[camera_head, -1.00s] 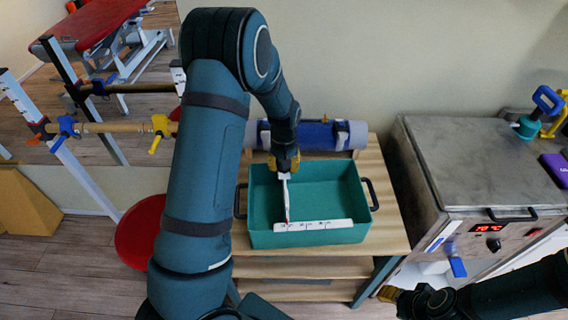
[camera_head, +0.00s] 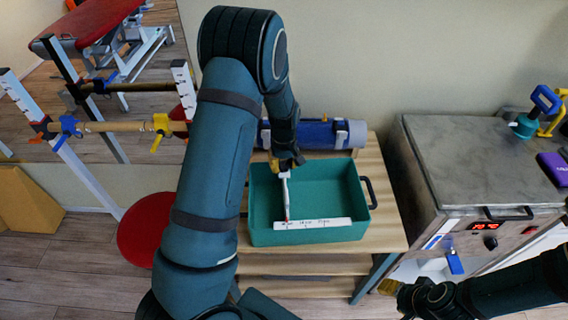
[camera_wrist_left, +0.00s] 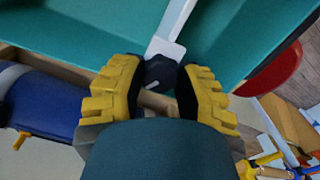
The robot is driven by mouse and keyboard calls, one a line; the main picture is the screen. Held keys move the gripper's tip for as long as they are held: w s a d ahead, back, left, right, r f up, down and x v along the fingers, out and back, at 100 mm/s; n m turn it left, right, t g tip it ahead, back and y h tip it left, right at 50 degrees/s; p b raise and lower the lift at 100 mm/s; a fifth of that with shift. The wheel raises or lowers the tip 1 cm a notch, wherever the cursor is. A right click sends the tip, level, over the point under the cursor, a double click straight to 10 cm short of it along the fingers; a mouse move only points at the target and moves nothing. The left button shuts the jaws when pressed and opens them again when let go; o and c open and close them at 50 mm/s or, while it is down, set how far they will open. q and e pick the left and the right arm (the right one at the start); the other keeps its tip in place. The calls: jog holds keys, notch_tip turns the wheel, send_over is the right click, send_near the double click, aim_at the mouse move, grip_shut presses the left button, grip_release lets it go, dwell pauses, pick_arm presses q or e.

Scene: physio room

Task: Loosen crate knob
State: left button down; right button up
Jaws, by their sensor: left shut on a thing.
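The teal crate (camera_head: 308,237) stands on the wooden shelf unit. A white divider bar (camera_head: 286,195) runs from its back wall to a white marked strip (camera_head: 312,224) along the front. The black knob (camera_wrist_left: 159,73), with a pale pointer line, sits on the white bracket (camera_wrist_left: 165,48) at the crate's rim. My left gripper (camera_head: 286,165) is at the back rim; the wrist view shows its yellow fingers (camera_wrist_left: 160,88) shut on the knob, one on each side. The head view hides the knob. My right gripper (camera_head: 390,287) is low at the right, its fingers unclear.
A blue roll (camera_head: 305,134) lies behind the crate on the wooden shelf unit (camera_head: 390,225). A grey metal cabinet (camera_head: 470,165) with a red display stands close at the right. A red round stool (camera_head: 148,228) is at the left.

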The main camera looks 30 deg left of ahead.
aim_at(284, 165)
pick_arm(q)
jog(key=c, duration=0.6)
grip_release()
notch_tip(284, 165, up, 12)
jog(key=shift+f, duration=0.1)
dwell(0.5)
